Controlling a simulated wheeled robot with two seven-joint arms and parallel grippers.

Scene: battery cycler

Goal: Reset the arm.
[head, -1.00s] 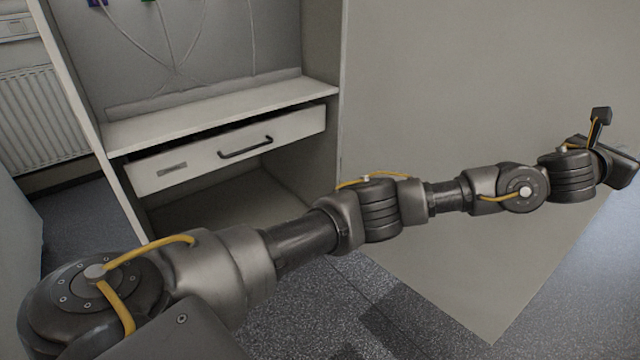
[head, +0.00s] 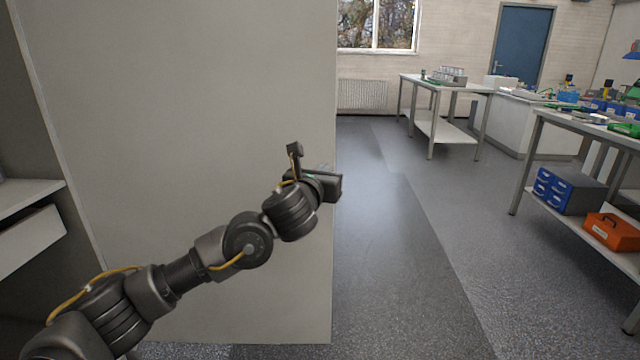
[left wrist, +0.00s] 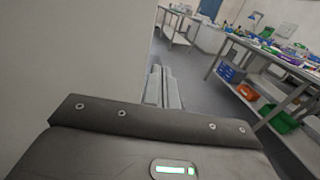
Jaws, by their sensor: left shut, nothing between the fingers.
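My left arm (head: 185,275) reaches in from the lower left of the head view and slants up toward the middle. My left gripper (head: 325,184) is at its far end, in front of the right edge of a tall grey panel. In the left wrist view the fingers of the left gripper (left wrist: 162,82) lie together, with nothing between them, pointing out over the floor. My right gripper is in neither view.
The grey panel (head: 200,110) stands close behind my left arm. A partly open drawer (head: 32,240) shows at the left edge. Open floor (head: 390,260) lies to the right, bordered by workbenches, including one holding an orange toolbox (head: 612,232).

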